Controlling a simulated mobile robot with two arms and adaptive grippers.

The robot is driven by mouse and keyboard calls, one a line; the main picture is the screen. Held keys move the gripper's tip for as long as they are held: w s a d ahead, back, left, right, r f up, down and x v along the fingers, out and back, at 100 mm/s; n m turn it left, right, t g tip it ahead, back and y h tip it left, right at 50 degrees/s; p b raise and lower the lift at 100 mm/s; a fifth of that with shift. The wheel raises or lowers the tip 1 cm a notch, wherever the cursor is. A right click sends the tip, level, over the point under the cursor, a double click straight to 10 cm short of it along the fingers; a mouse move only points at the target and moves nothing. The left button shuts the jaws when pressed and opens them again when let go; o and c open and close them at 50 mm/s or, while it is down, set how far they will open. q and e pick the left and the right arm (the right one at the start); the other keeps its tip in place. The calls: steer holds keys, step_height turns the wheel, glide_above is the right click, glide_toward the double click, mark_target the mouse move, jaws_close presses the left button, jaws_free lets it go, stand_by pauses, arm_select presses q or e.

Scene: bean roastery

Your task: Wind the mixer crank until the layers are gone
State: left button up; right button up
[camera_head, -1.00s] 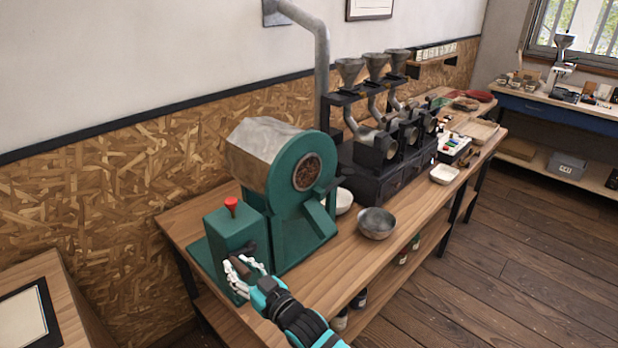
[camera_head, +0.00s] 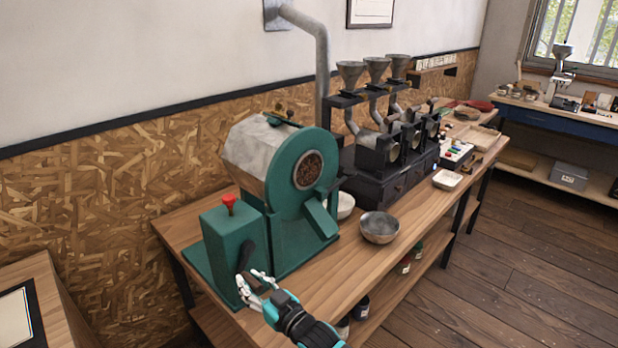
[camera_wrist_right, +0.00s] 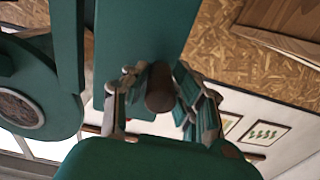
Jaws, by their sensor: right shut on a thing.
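The green mixer (camera_head: 292,220) stands on the near end of the wooden bench, with a pale metal drum (camera_head: 256,152) behind its round front plate. A small round window (camera_head: 308,170) shows brown contents; layers are too small to make out. The dark crank arm (camera_head: 245,256) hangs down from the green box on its left. My right gripper (camera_head: 257,288) is shut on the crank's brown handle, which shows between the fingers in the right wrist view as a brown crank handle (camera_wrist_right: 159,88). In the head view the fingers largely hide the handle. My left gripper is out of view.
A red knob (camera_head: 229,203) tops the green box. A metal bowl (camera_head: 379,227) and a white bowl (camera_head: 345,205) stand right of the mixer. Dark machines with funnels (camera_head: 384,160) stand farther back. The bench's front strip is mostly clear.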

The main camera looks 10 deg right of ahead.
steer(key=shift+w+d+f, duration=0.3)
steer(key=shift+d, duration=0.1)
steer(key=shift+w+d+f+b, duration=0.2)
steer(key=shift+w+d+b, duration=0.55)
steer(key=shift+d, duration=0.45)
steer(key=shift+w, duration=0.1)
steer(key=shift+a+r, duration=0.1)
steer(key=o, duration=1.2)
